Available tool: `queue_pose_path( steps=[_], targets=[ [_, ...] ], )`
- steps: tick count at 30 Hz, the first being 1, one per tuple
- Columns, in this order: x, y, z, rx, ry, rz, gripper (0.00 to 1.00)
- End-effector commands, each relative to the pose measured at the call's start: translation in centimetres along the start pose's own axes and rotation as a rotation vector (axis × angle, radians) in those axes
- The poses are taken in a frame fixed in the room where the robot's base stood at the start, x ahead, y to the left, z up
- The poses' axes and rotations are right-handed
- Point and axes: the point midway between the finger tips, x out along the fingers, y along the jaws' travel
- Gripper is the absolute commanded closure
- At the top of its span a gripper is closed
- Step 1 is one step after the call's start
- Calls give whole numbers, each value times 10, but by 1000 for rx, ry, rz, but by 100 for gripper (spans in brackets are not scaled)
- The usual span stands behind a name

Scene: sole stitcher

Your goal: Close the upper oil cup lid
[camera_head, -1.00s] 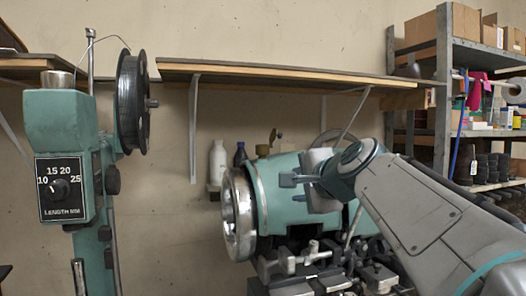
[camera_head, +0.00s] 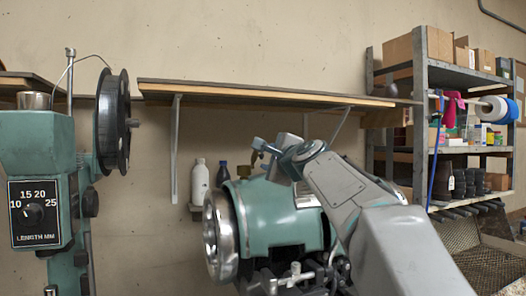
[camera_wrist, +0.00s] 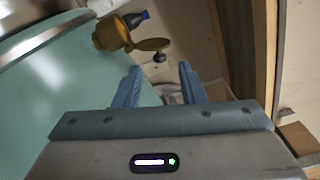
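The brass oil cup (camera_wrist: 112,32) shows in the wrist view at the upper left, on the teal machine body. Its brass lid (camera_wrist: 150,44) stands open, swung out to the side of the cup, with a small dark knob (camera_wrist: 160,57) on it. In the head view the brass cup (camera_head: 243,170) sits on top of the teal housing, just left of my gripper (camera_head: 262,150); the lid is mostly hidden there. In the wrist view my gripper (camera_wrist: 160,80) is open and empty. The lid lies just beyond the fingertips, apparently without contact.
The teal machine drum (camera_head: 285,212) with its chrome ring (camera_head: 219,235) lies under my gripper. A wall shelf (camera_head: 270,95) runs above and behind. A white bottle (camera_head: 200,180) and a dark bottle (camera_wrist: 132,20) stand behind the cup. A spool (camera_head: 113,122) stands at left.

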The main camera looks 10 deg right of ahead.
Motion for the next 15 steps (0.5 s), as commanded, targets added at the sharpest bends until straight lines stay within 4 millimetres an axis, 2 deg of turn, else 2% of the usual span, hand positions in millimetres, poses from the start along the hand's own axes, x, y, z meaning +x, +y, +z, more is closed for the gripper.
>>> queue_pose_path(
  steps=[1, 6, 15],
  targets=[
    [9, -2, 1, 2, -2, 3, 63],
    [27, -1, 1, 1, -1, 1, 63],
    [34, 0, 0, -1, -1, 0, 63]
  ],
)
